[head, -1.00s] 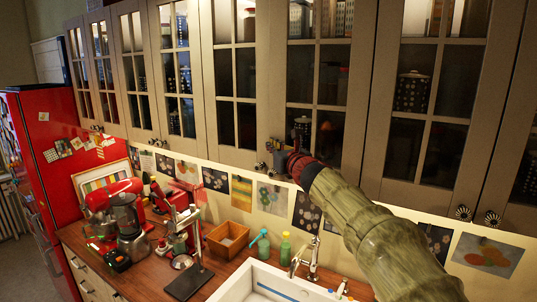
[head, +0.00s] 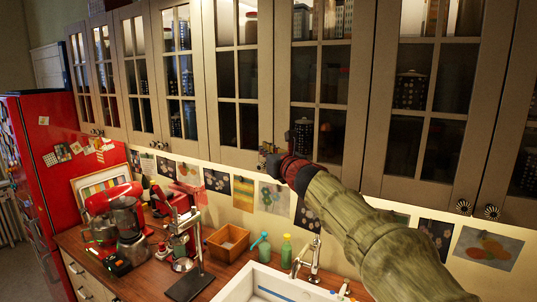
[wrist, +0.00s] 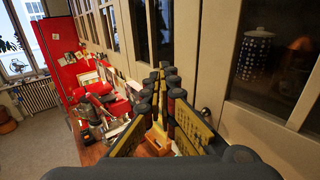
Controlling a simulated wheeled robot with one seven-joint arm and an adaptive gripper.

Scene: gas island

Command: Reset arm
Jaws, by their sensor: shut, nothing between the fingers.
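My gripper (head: 268,152) is at the end of my green-sleeved arm, raised in front of the upper cabinets (head: 274,85) near their lower edge. In the wrist view my gripper (wrist: 162,72) has its fingers brought together, with nothing held between them. The cabinet doors there run along the right side, close to the fingers. In the head view my gripper overlaps the cabinet knobs near the bottom of the doors; I cannot tell whether it touches them.
Below are a wooden counter (head: 150,268), a white sink (head: 262,280) with a faucet (head: 312,258), green bottles (head: 286,246), a wooden box (head: 228,241) and a red mixer (head: 112,195). A red fridge (head: 40,170) stands at left. Open floor (wrist: 35,150) shows at left in the wrist view.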

